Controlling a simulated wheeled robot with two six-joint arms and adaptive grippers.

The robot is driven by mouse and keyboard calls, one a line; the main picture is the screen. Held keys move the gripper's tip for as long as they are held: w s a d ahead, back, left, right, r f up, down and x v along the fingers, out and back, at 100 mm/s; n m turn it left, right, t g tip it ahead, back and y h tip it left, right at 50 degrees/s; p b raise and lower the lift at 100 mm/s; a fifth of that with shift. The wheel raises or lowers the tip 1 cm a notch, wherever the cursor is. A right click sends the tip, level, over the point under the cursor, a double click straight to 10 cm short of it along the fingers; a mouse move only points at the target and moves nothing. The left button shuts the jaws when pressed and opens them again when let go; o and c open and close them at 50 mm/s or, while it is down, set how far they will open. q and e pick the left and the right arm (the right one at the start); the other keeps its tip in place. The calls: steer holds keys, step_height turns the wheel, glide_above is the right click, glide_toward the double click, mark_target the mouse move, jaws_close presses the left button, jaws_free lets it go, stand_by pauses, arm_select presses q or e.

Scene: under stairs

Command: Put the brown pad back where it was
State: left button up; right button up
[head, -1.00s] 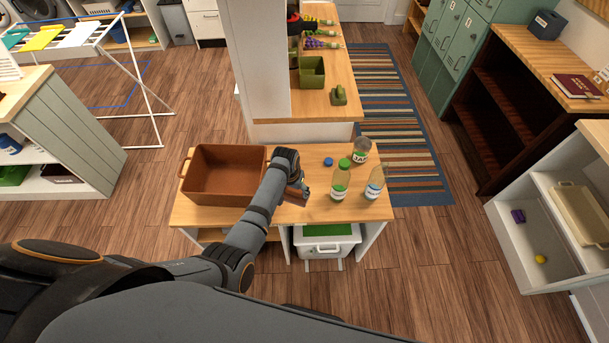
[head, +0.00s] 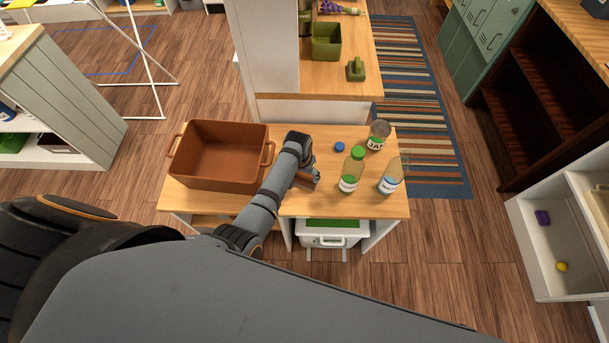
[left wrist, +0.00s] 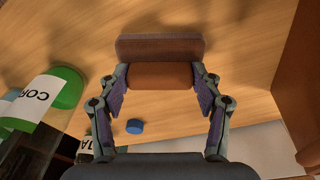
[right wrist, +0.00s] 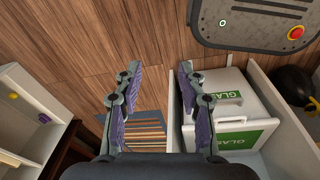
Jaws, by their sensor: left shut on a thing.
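The brown pad (left wrist: 160,76) is a small block, darker along its far edge in the left wrist view. My left gripper (left wrist: 160,82) is shut on it, one finger at each end. In the head view the pad (head: 304,181) shows beside my left gripper (head: 312,177), over the wooden counter (head: 300,208), between the brown bin and the bottles. I cannot tell whether the pad touches the counter. My right gripper (right wrist: 160,68) is open and empty in the right wrist view, and it is outside the head view.
The brown bin (head: 219,174) stands on the counter's left. Bottles with green (head: 348,185), white-blue (head: 388,184) and grey (head: 378,136) looks stand at right, near a blue cap (head: 339,147). A white glass crate (right wrist: 228,90) sits below.

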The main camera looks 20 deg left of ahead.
mark_target(301, 182)
arm_select(q)
steer(key=shift+s, duration=0.2)
steer(key=shift+s+r, duration=0.1)
steer(key=shift+s, duration=0.05)
steer(key=o, duration=1.3)
steer(key=shift+o, duration=0.5)
steer(key=shift+f, duration=0.2)
steer(key=shift+r, duration=0.4)
step_height(301, 182, up, 12)
steer(key=s, duration=0.1)
steer(key=shift+s+a+f, duration=0.25)
steer(key=shift+s, duration=0.05)
arm_select(e)
steer(key=shift+s+d, duration=0.2)
steer(key=shift+s, duration=0.55)
